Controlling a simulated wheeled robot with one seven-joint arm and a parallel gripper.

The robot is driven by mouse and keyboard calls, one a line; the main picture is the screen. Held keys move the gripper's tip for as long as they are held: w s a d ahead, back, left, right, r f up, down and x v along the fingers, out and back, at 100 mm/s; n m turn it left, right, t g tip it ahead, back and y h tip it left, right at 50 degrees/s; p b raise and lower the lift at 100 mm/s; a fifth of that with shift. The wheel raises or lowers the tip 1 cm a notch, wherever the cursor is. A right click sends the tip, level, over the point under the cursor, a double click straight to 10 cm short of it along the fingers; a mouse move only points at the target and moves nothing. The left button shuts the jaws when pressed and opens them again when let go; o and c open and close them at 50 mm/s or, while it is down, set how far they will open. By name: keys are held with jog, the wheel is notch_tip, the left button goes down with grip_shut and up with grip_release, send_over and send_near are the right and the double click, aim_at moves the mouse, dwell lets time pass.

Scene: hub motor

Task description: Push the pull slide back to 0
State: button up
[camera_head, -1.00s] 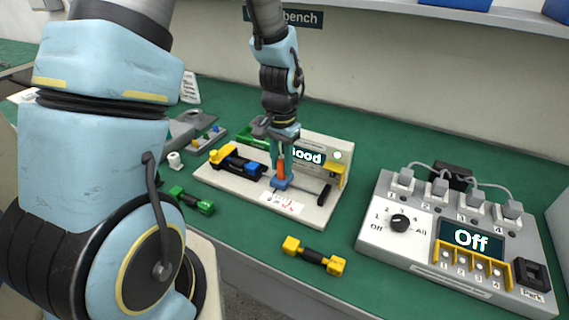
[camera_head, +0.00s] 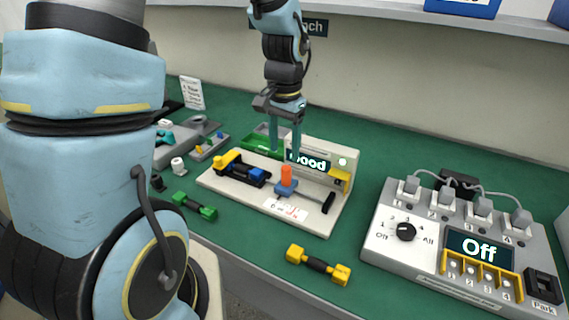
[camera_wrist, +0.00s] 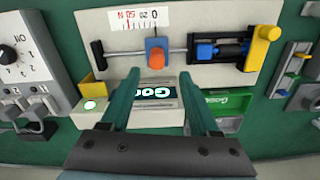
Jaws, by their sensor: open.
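The pull slide is a blue block (camera_head: 286,188) with an orange knob (camera_head: 287,174), on a rod on the white tester board (camera_head: 240,197). In the wrist view the blue block (camera_wrist: 155,44) sits in line with the 0 mark of the printed scale (camera_wrist: 132,18). The orange knob (camera_wrist: 156,61) points towards the camera. My gripper (camera_head: 285,151) is open and empty, above the knob and apart from it. In the wrist view its teal fingers (camera_wrist: 158,84) point at the knob with a gap.
A lit "Good" display (camera_head: 308,163) stands behind the slide. A black rod handle (camera_head: 328,203) is to its right, a yellow-blue-black part (camera_head: 245,171) to its left. Yellow (camera_head: 318,265) and green (camera_head: 195,206) dumbbell-shaped parts lie in front. A control box (camera_head: 455,250) reads "Off" at right.

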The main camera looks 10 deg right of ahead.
aim_at(284, 167)
jog(key=shift+r, duration=1.85)
jog(key=s+a+n+t, duration=0.1)
jog(key=a+n, duration=0.8)
jog(key=a, duration=1.2)
jog(key=shift+s+a+f+t, duration=0.15)
jog(key=shift+s+f+t, duration=0.2)
jog(key=shift+s, duration=0.45)
jog(key=shift+w, duration=0.1)
jog(key=shift+c, duration=0.4)
